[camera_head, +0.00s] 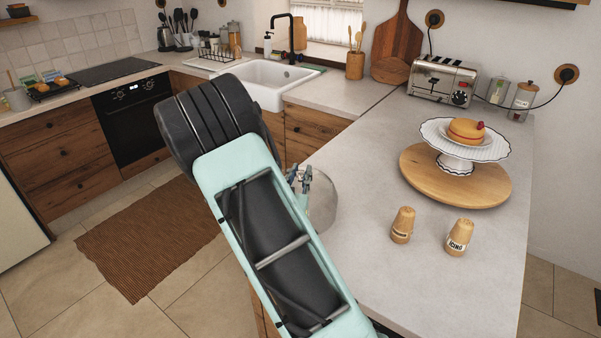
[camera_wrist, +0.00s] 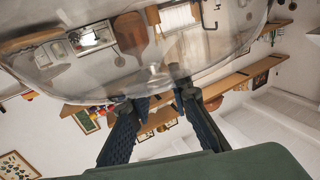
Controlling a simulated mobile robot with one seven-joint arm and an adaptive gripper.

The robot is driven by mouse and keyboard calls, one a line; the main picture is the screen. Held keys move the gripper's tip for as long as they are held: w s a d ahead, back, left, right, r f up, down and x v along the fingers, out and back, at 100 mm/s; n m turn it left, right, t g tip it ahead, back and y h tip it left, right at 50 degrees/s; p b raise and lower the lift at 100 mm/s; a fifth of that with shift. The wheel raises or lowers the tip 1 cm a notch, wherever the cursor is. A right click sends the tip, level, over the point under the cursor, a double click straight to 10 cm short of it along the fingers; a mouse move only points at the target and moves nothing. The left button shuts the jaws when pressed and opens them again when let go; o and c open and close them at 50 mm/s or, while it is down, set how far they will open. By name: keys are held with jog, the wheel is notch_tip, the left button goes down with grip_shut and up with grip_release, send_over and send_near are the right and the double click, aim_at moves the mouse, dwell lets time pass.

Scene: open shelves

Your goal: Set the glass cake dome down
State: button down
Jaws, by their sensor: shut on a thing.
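The clear glass cake dome (camera_head: 322,205) is partly hidden behind my arm in the head view, at the left edge of the grey countertop. I cannot tell whether it touches the counter. My gripper (camera_head: 303,177) is shut on the dome at its top. In the wrist view the dome (camera_wrist: 110,65) fills the upper part, and the fingers of my gripper (camera_wrist: 163,99) close in at its knob. A white cake stand (camera_head: 455,163) with a small layered cake (camera_head: 466,130) stands uncovered at the right, apart from the dome.
The cake stand is on a round wooden board (camera_head: 420,172). Two wooden shakers (camera_head: 402,225) (camera_head: 459,237) stand in front of it. A toaster (camera_head: 442,80) and jars (camera_head: 523,98) line the wall. Counter between dome and board is clear, as is the front counter.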

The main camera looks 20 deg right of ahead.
jog(key=shift+f+b, duration=0.15)
jog(key=shift+b, duration=0.15)
jog(key=c, duration=1.8)
grip_release()
jog(key=shift+o, duration=0.2)
jog(key=shift+s+a, duration=0.15)
jog(key=shift+s, duration=0.05)
jog(key=b+v, duration=0.1)
jog(key=v, duration=1)
jog(key=shift+s+r, duration=0.2)
jog(key=shift+a, duration=0.15)
